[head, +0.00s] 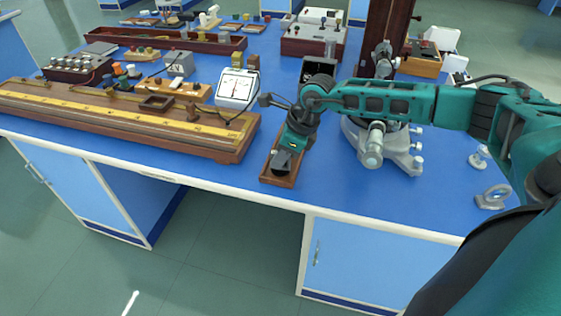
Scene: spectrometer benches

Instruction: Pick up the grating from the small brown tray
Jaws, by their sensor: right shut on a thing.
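The small brown tray (279,181) lies near the front edge of the blue bench, just right of the long wooden board's end. My right gripper (284,160) points down over the tray, its fingertips low inside or just above it. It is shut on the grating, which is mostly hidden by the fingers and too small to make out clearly. I cannot tell whether the grating still touches the tray floor. My left gripper is not in view.
A long wooden board with a yellow scale (130,112) lies left of the tray. A white meter (238,88) stands behind it. A grey spectrometer (397,150) stands to the right, close under my right arm. Blue bench top is clear in front of the spectrometer.

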